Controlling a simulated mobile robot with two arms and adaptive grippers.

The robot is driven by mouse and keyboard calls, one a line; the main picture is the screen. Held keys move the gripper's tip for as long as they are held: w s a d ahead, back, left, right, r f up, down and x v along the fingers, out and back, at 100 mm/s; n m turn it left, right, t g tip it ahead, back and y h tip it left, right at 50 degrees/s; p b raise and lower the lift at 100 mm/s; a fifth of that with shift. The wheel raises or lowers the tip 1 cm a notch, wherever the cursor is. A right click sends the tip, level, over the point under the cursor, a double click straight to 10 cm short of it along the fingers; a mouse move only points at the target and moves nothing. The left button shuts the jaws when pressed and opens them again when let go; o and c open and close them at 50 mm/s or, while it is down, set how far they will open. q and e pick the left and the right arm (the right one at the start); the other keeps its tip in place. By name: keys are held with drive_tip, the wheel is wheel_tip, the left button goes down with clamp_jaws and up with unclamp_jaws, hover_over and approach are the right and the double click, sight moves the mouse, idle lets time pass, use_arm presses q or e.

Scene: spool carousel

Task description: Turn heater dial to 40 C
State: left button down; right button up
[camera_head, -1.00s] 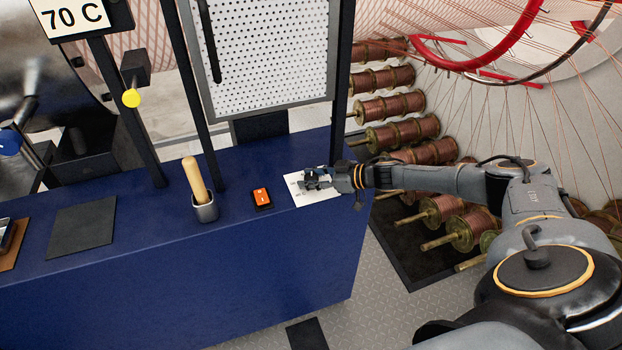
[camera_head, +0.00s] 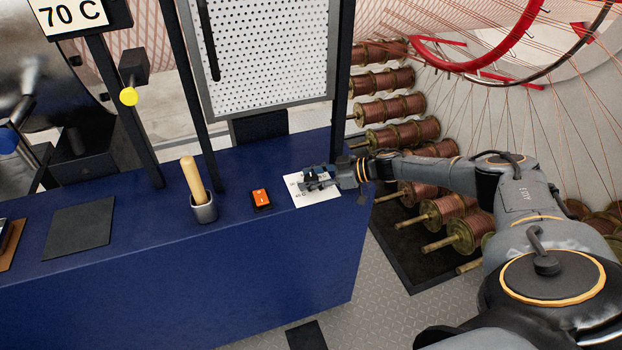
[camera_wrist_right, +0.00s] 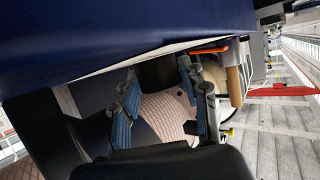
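A sign reading "70 C" (camera_head: 70,13) stands on a dark post at the upper left of the head view. A black box (camera_head: 133,64) with a yellow round knob (camera_head: 129,96) is on a post below it; I cannot tell whether this is the heater dial. My right gripper (camera_head: 306,181) is over a white paper sheet (camera_head: 318,199) on the blue bench, well to the right of the sign. In the wrist view its blue-padded fingers (camera_wrist_right: 163,105) are apart, with nothing seen between them. My left gripper is not in view.
The blue bench (camera_head: 200,275) holds an orange-and-black switch (camera_head: 261,198), a grey cup (camera_head: 204,208) with a wooden handle (camera_head: 193,178), and a dark mat (camera_head: 79,229). A perforated panel (camera_head: 267,55) and dark uprights stand behind. Copper spools (camera_head: 390,109) are at right.

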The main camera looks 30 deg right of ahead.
drive_tip(key=shift+o, duration=0.9)
drive_tip(key=shift+s+d, duration=0.15)
drive_tip(key=v, duration=1.1)
drive_tip(key=shift+s+d+r, duration=0.15)
drive_tip(key=shift+s+r, duration=0.05)
drive_tip(key=shift+f, duration=0.1)
